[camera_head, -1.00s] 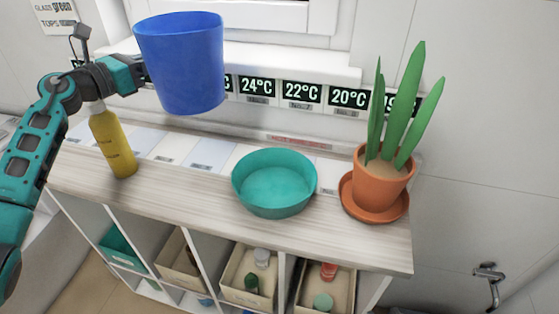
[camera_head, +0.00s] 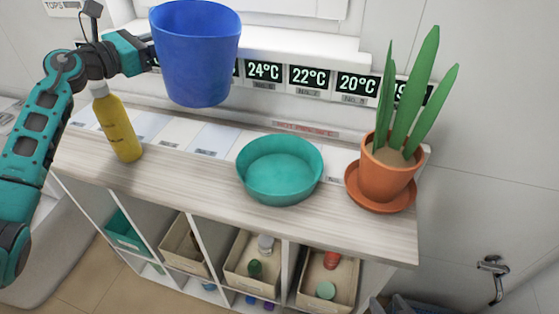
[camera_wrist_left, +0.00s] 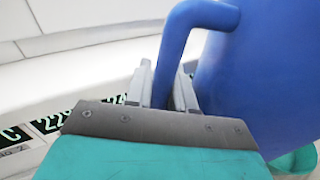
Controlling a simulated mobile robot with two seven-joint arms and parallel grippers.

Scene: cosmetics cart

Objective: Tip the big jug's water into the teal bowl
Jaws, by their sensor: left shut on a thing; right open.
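The big blue jug (camera_head: 196,58) is held in the air at the upper left of the head view, roughly upright, above the counter's back. Its handle (camera_wrist_left: 172,50) shows in the left wrist view between the fingers of my left gripper (camera_wrist_left: 163,88), which is shut on it. In the head view this gripper (camera_head: 148,52) is at the jug's left side, partly hidden. The teal bowl (camera_head: 280,170) stands on the counter, lower and right of the jug, and looks empty. Water inside the jug cannot be seen. My right gripper is not in view.
A yellow bottle (camera_head: 117,125) stands on the counter below my left wrist. A potted plant (camera_head: 388,175) on an orange saucer stands right of the bowl. Temperature displays (camera_head: 310,78) line the wall behind. Bins (camera_head: 252,270) fill the shelves under the wooden counter (camera_head: 190,185).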

